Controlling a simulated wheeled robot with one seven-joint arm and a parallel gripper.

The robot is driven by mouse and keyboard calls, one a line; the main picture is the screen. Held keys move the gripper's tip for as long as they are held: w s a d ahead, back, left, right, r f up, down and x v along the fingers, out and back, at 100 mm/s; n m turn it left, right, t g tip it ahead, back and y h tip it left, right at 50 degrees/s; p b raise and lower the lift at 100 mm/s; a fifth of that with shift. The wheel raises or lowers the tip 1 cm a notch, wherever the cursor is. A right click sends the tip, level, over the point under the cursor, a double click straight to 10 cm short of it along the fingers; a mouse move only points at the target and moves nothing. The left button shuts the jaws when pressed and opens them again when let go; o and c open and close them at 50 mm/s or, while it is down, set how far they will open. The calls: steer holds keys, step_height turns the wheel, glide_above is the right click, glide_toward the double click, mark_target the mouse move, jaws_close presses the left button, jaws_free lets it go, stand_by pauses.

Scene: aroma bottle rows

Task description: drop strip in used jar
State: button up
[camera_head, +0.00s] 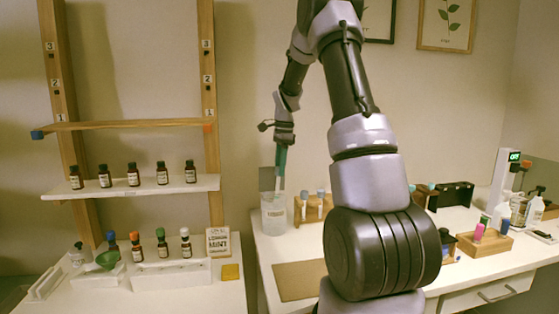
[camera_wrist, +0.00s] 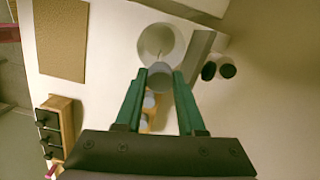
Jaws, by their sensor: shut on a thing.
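The used jar (camera_head: 273,217) is a clear, wide container with a pale label, standing at the left edge of the right table. My gripper (camera_head: 281,170) points down above it, with green fingers. A thin white strip (camera_head: 278,184) hangs from the fingertips, its lower end at the jar's mouth; I cannot tell how far inside it is. In the wrist view, the jar's round opening (camera_wrist: 176,38) lies just beyond my fingertips (camera_wrist: 160,78). A pale grey rounded piece sits between them, and a thin line shows over the opening.
A wooden rack (camera_head: 312,212) with blue-capped vials stands close right of the jar. A grey upright panel (camera_head: 266,178) is behind the jar. A brown mat (camera_head: 298,281) lies in front. Bottles line the left shelf (camera_head: 135,188). Two dark round things (camera_wrist: 218,69) are near the panel.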

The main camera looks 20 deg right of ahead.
steer(key=shift+f, duration=2.7)
steer(key=o, duration=1.1)
steer(key=shift+d, duration=0.1)
steer(key=r, duration=0.6)
steer(key=d+r, duration=0.1)
steer(key=r, duration=0.3)
steer(key=shift+s+r, duration=0.1)
steer(key=shift+r, duration=0.3)
